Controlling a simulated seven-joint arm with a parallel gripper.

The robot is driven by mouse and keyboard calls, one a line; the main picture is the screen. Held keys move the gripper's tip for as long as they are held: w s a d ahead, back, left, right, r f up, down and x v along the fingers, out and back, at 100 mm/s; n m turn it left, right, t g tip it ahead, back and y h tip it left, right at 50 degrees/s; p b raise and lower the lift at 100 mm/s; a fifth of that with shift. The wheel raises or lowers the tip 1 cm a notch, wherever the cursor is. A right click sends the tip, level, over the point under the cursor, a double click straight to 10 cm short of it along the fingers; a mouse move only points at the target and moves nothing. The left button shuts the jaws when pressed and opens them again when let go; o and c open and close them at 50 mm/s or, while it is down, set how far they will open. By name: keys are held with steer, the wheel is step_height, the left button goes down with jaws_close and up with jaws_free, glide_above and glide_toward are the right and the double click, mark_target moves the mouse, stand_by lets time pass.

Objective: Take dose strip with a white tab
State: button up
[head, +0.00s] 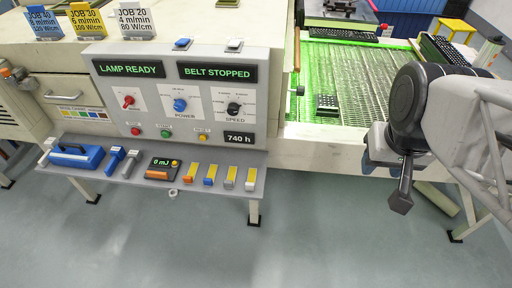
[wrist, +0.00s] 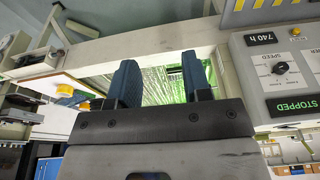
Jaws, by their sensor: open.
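Several small yellow dose strips lie in a row on the right part of the grey shelf (head: 140,182) in the head view. The strip with a white tab (head: 251,177) is the rightmost, near the shelf's right end. The others are a strip with an orange tab (head: 191,172), one with a blue tab (head: 210,174) and one with a greyish tab (head: 231,176). My gripper (head: 401,200) is far to the right of the shelf, in front of the conveyor. In the wrist view my gripper (wrist: 160,82) has its two dark fingers apart, with nothing between them.
The control panel (head: 181,115) rises behind the shelf. The green-lit conveyor (head: 360,80) is at right. Floor in front is clear.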

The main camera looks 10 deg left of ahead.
steer(key=w+a+f+m+g+y, duration=0.3)
steer(key=w+a+f+m+y, duration=0.25)
steer(key=f, duration=0.45)
steer(key=w+a+f+m+g+y, duration=0.2)
steer(key=w+a+f+m+y, duration=0.15)
steer(key=w+a+f, duration=0.45)
steer(key=m+t+y, duration=0.2)
steer(key=m+y, duration=0.3)
steer(key=m, duration=0.4)
glide_toward(250, 184)
steer(key=a, duration=0.1)
steer(key=shift+s+a, duration=0.25)
steer(key=shift+s, duration=0.05)
steer(key=shift+f+h, duration=0.1)
steer(key=shift+h, duration=0.2)
steer(key=shift+x, duration=1.3)
steer(key=shift+w+x, duration=0.15)
steer(key=shift+x, duration=1.15)
steer(key=shift+w+x, duration=0.15)
steer(key=shift+x, duration=1.1)
steer(key=shift+c, duration=0.3)
